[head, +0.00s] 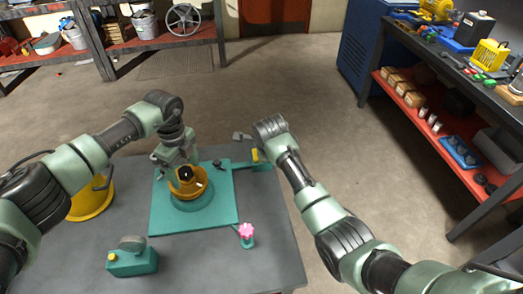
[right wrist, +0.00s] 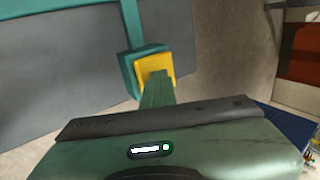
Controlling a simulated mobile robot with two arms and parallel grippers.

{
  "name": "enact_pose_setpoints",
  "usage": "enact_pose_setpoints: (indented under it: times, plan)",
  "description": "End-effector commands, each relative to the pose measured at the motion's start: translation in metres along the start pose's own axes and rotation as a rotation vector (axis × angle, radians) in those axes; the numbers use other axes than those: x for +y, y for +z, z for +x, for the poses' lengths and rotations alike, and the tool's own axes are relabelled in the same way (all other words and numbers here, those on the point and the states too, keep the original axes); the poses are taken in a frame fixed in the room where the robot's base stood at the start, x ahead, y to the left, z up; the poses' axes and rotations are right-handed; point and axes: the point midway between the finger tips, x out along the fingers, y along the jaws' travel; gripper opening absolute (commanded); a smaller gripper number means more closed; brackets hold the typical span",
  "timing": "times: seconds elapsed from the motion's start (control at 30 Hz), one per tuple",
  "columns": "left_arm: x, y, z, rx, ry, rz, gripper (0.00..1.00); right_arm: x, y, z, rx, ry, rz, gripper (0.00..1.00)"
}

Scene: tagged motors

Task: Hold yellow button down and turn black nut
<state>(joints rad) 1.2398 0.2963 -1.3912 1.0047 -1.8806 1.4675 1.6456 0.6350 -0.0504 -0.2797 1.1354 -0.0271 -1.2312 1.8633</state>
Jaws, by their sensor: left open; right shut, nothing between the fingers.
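The black nut (head: 186,173) sits in an orange-yellow cup (head: 190,191) on a teal round base, on a teal plate (head: 165,220) on the grey table. My left gripper (head: 181,166) is open, right at the nut from above; whether its fingers touch the nut is unclear. The yellow button (head: 256,155) is on a teal arm at the plate's far right. In the right wrist view, the yellow button (right wrist: 168,65) is mounted on a teal block, and my shut right gripper (right wrist: 157,85) overlaps its face. Contact and how far the button is pressed cannot be told.
On the table are a pink knob (head: 246,230), a teal box with a small yellow button (head: 131,261), and a yellow round part (head: 92,200) behind my left arm. A workbench with tools (head: 460,55) stands at the right. Shelves are at the back left.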

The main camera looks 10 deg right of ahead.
Motion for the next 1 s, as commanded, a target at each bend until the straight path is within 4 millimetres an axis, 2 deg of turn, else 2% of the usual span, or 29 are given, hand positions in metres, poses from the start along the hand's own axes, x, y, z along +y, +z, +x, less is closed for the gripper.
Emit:
enact_pose_setpoints:
  times: [0.4, 0.6, 0.73, 1.0]
  plan:
    - [-0.0004, 0.0005, 0.0000, 0.000, -0.001, 0.623, 0.73, 0.0030, -0.0004, 0.0018, 0.001, 0.006, 0.000, 0.00]
    - [-0.0002, 0.0006, 0.0003, 0.000, 0.001, 0.882, 0.73, 0.0030, -0.0003, 0.0018, 0.001, 0.006, 0.000, 0.00]
    - [-0.0002, 0.0005, 0.0004, 0.000, 0.001, 0.949, 0.73, 0.0030, -0.0003, 0.0018, 0.001, 0.006, 0.000, 0.00]
    - [-0.0003, 0.0004, 0.0001, 0.000, 0.000, 0.951, 0.73, 0.0030, -0.0003, 0.0017, 0.001, 0.006, 0.000, 0.00]
